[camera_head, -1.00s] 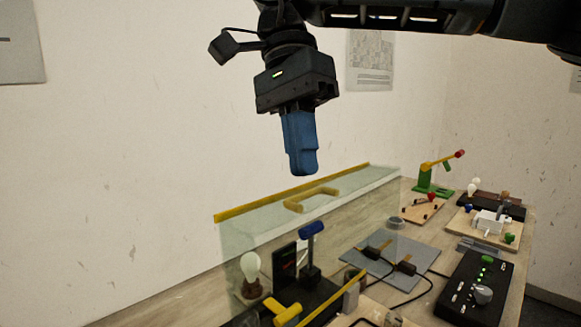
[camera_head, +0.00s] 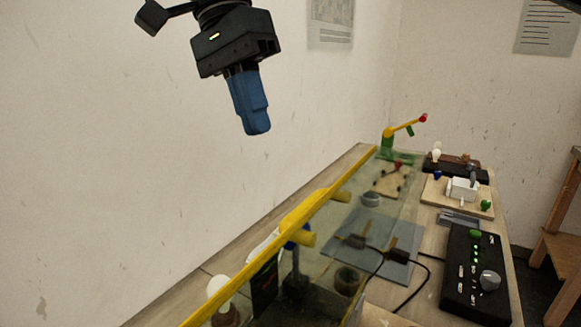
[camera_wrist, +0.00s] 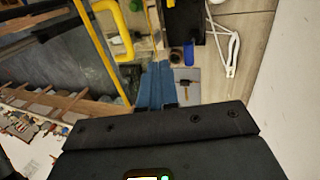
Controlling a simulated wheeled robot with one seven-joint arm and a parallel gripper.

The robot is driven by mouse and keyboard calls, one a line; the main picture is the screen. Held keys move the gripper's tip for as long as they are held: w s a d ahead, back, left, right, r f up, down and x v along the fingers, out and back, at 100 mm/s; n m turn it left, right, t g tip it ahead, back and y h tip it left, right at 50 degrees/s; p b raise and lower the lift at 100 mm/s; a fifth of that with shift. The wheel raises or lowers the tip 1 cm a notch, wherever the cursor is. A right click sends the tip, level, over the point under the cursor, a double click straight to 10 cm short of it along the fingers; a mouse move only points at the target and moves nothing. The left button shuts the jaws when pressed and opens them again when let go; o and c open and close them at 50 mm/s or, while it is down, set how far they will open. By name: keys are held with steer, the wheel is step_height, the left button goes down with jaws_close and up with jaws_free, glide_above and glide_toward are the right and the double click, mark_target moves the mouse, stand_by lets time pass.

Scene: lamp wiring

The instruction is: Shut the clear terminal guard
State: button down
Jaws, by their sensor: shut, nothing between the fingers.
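The clear terminal guard (camera_head: 335,230) is a see-through sheet with a yellow edge strip (camera_head: 345,178) and a yellow handle (camera_head: 312,209). In the head view it stands steeply tilted or upright, seen at a slant. Its lower edge and hinge cannot be made out. The yellow strip (camera_wrist: 97,48) and handle (camera_wrist: 117,28) also show in the wrist view. My gripper (camera_head: 257,131), with blue fingers, is shut and empty. It is in the air above and left of the handle, apart from the guard. The fingers show in the wrist view (camera_wrist: 158,66).
A bulb (camera_head: 218,288) and a blue-handled switch (camera_head: 297,238) stand by the guard. A grey plate (camera_head: 398,268) with cabled clips shows partly through it.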

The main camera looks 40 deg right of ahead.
steer(key=s+d+f+p, duration=0.1)
steer(key=s+d+f, duration=0.1)
steer(key=s+f, duration=0.3)
steer(key=shift+p+x, duration=0.35)
steer(key=shift+x, duration=0.6)
steer(key=shift+s+d, duration=0.1)
